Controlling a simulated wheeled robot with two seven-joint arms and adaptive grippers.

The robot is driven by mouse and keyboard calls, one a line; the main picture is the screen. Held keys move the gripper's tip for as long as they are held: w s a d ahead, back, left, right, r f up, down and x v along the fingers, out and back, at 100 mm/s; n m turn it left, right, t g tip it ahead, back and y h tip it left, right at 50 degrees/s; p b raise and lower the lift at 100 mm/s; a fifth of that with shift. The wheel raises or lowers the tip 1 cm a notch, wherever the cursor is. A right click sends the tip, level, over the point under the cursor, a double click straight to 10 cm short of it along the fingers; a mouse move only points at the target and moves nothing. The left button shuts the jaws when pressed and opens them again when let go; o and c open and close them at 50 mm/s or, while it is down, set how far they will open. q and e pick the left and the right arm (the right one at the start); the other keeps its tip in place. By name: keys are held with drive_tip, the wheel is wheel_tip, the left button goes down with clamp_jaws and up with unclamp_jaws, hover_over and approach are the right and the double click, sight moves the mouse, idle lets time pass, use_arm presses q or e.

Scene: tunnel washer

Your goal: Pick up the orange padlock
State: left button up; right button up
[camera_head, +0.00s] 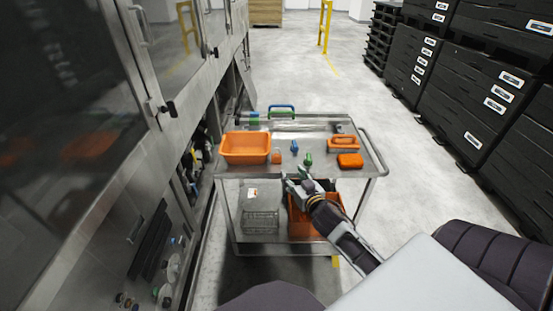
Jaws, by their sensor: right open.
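A small orange item (276,158), which looks like the orange padlock, is on the top of the metal cart (325,130), just right of the orange bin (246,148). It is too small for its details to show. My right gripper (295,176) is open near the cart's front edge, a little nearer to me and to the right of the small orange item. It appears empty and apart from the item. My left gripper is not in view.
A blue item (294,147) and a green item (308,159) are beside the orange item. An orange case (350,160) and an orange tool (343,143) are at the right. The washer (110,150) lines the left; black crates (480,90) stand at the right.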

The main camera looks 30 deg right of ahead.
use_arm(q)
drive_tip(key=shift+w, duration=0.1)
use_arm(e)
approach(277, 157)
drive_tip(key=shift+x, duration=1.85)
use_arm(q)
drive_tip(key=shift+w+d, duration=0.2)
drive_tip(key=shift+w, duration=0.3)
use_arm(e)
drive_tip(key=shift+d+f, duration=0.1)
drive_tip(key=shift+d, duration=0.05)
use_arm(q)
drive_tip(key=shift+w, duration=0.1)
use_arm(e)
drive_tip(key=shift+w, duration=0.1)
drive_tip(key=shift+w, duration=0.1)
